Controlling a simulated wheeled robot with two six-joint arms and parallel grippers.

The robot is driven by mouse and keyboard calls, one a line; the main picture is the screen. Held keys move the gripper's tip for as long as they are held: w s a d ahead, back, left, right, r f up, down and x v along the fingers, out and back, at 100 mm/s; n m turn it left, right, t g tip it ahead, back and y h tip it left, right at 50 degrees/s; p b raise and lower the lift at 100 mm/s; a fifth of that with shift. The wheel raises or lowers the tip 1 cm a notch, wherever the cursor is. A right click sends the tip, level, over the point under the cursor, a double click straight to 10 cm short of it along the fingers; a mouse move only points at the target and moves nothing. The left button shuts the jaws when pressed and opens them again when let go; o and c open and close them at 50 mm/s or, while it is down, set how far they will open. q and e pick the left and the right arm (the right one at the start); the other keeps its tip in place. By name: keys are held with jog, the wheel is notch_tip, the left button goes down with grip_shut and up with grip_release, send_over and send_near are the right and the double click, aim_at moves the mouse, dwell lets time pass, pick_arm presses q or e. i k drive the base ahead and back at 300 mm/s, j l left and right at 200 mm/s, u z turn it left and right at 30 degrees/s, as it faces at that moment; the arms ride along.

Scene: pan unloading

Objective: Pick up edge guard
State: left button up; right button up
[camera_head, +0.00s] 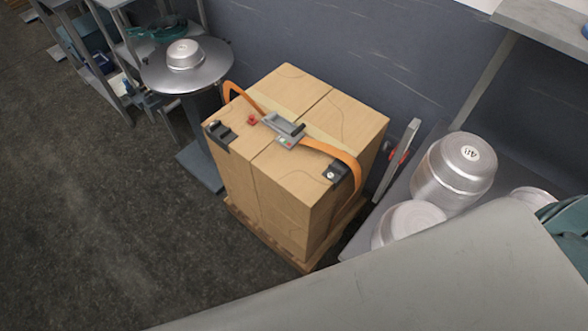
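Two dark edge guards sit on the top edge of a stack of cardboard boxes (262,180). One edge guard (219,134) is at the left corner, with the orange strap off it. The other edge guard (334,174) is on the front right edge, close beside the strap. The orange strap (340,160) is slack and arches up at both ends. Its grey buckle (284,127) rests on top of the boxes. Neither of my grippers is in view.
The boxes stand on a wooden pallet (302,264). A round metal table (208,76) with a metal pan (184,54) stands behind left. A large metal pot (455,166) is at the right. A grey wall is behind. Open floor lies at the left.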

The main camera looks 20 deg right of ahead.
aim_at(217, 131)
jog(key=i+j+z, duration=0.15)
jog(key=j, duration=0.25)
jog(key=i+j+z, duration=0.1)
jog(key=j, duration=0.25)
jog(key=i+j+z, duration=0.15)
jog(key=j, duration=0.3)
jog(key=i+j+z, duration=0.15)
jog(key=j, duration=0.25)
jog(key=k, duration=0.05)
